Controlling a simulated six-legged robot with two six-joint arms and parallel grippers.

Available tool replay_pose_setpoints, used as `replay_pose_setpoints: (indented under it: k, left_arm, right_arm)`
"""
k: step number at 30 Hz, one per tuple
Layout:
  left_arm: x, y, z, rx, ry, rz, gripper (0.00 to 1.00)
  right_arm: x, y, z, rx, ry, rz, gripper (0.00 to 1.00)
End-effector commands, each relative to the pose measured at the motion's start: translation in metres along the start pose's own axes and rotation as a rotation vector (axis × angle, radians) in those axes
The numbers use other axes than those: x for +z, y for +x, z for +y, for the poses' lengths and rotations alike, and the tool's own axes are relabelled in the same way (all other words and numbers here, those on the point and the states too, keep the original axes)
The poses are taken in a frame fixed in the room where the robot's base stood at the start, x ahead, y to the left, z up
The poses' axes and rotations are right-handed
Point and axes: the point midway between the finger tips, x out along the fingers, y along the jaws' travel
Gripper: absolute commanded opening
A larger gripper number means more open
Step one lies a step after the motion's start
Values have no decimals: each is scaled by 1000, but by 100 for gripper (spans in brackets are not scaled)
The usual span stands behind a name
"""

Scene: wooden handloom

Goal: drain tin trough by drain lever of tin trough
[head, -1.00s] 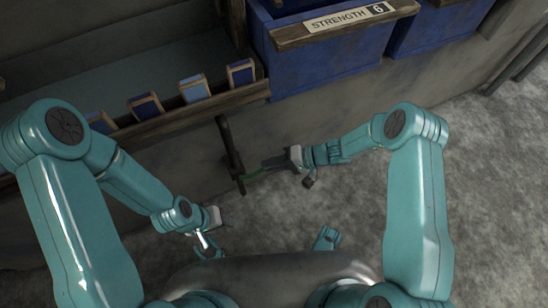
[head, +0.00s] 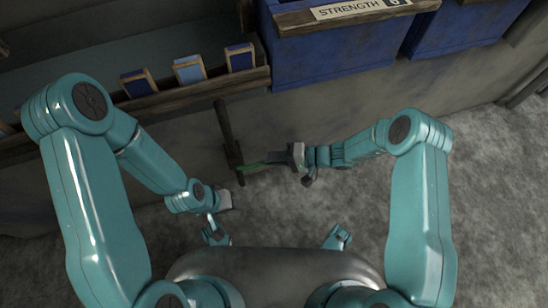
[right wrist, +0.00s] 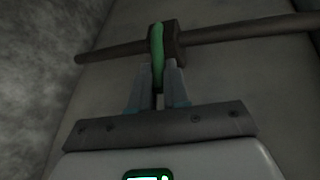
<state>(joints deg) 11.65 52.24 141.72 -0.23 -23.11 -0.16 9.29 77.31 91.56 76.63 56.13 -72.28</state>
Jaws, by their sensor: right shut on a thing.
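The drain lever's green handle (head: 255,163) sticks out to the right from a dark bar (head: 226,130) in front of the grey wall. My right gripper (head: 272,161) is shut on this handle. In the right wrist view, the green handle (right wrist: 158,50) stands between the two fingers (right wrist: 160,85), its far end at the block on the dark bar (right wrist: 240,33). A grey basin (head: 120,45) behind the wooden rail may be the tin trough; I cannot tell for sure. My left gripper (head: 216,225) hangs apart from the lever, low and left of it; its finger opening is unclear.
A wooden rail (head: 185,93) with several blue tiles (head: 188,69) runs along the upper left. A blue bin (head: 335,55) labelled STRENGTH stands at the top, with another blue bin (head: 455,30) to its right. The mottled grey floor (head: 490,170) at right is clear.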

Motion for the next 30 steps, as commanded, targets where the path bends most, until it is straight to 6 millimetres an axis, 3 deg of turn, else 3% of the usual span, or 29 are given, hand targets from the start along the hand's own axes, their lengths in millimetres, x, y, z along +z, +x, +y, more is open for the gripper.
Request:
replay_pose_setpoints:
  k: [7, 8, 9, 10, 23, 26, 30]
  left_arm:
    - [0, 0, 0, 0, 0, 0, 43]
    - [0, 0, 0, 0, 0, 0, 43]
    - [0, 0, 0, 0, 0, 0, 43]
    - [0, 0, 0, 0, 0, 0, 43]
    - [0, -1, 0, 0, 0, -1, 43]
    - [2, -4, 2, 0, -2, -7, 43]
    - [7, -15, 5, -1, -6, -27, 43]
  right_arm:
    - [-1, -2, 1, 2, 1, 1, 0]
    - [-1, -3, 1, 2, 1, 1, 25]
    - [-1, -3, 1, 2, 1, 1, 38]
    - [-1, -3, 1, 2, 1, 1, 41]
    - [-2, -5, 1, 1, 0, 0, 41]
    - [-2, -13, -1, 0, 0, 3, 41]
    - [-2, -40, -3, 2, 0, 6, 41]
